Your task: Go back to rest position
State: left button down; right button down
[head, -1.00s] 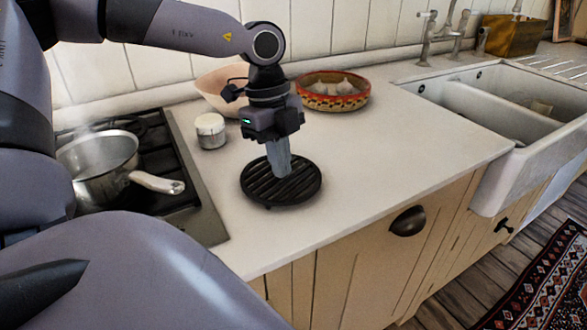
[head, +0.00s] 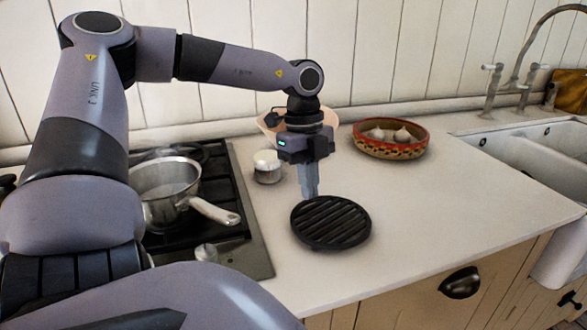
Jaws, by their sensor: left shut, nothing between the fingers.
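My left gripper (head: 310,182) points down over the worktop, shut and empty. Its fingertips show just behind and left of a round black ribbed trivet (head: 331,223), which lies flat on the counter. From this angle I cannot tell how high the fingertips are above the counter. My left arm comes in from the left and reaches across above the hob. My right gripper is not in view.
A steel saucepan (head: 167,187) stands on the hob (head: 248,225), its handle pointing right. The sink (head: 540,158) is right. The counter's right middle is clear.

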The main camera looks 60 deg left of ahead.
pick_arm(q)
jog(key=a, duration=0.5)
jog(key=shift+a+r, duration=0.1)
jog(key=shift+a, duration=0.3)
